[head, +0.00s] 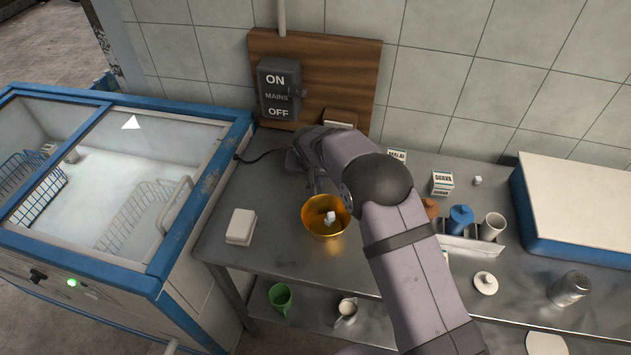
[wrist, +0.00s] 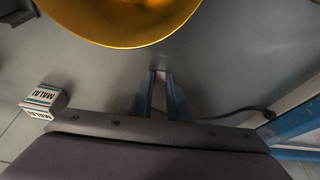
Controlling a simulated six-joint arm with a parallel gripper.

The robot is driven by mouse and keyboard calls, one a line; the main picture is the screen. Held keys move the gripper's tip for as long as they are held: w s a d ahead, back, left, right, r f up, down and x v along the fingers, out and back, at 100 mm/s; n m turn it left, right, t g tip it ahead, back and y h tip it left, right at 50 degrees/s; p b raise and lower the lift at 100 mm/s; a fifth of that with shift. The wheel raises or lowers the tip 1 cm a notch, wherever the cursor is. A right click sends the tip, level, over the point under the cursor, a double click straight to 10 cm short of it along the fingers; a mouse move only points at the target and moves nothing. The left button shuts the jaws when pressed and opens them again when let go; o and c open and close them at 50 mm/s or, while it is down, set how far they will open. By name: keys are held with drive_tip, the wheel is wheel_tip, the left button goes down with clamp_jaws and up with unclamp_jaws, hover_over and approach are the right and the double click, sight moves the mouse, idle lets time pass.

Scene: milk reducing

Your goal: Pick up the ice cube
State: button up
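A small white ice cube (head: 330,217) shows inside the gold bowl (head: 313,222) on the metal counter. A similar small white cube (head: 477,181) lies further right, near the wall. My gripper (head: 318,186) is just behind the bowl, partly hidden by my arm. In the wrist view, its two fingers (wrist: 160,76) stand a little apart over bare counter, and I see no cube clearly held between them. The gold bowl (wrist: 125,25) is cut off at the top of that view, and no cube shows in its visible part.
A MALAI carton (wrist: 43,100) stands beside the gripper, and a GUAVA carton (head: 442,184) is further right. A rack of cups (head: 470,243) is right of my arm. A white block (head: 241,227) lies left of the bowl. The blue-edged freezer (head: 190,215) borders the counter at left.

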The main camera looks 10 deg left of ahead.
clamp_jaws()
drive_tip(key=w+r+b+v, duration=0.1)
drive_tip(key=w+b+v, duration=0.15)
drive_tip(key=v, duration=0.85)
drive_tip(key=w+a+r+b+v, duration=0.1)
drive_tip(key=b+v, duration=0.2)
drive_tip(key=v, duration=0.9)
drive_tip(key=s+d+f+m, duration=0.1)
drive_tip(key=s+d+f, duration=0.6)
drive_tip(key=s+f, duration=0.1)
drive_tip(key=shift+s+h+b, duration=0.15)
drive_tip(key=shift+h+b, duration=0.15)
drive_tip(key=shift+b, duration=0.05)
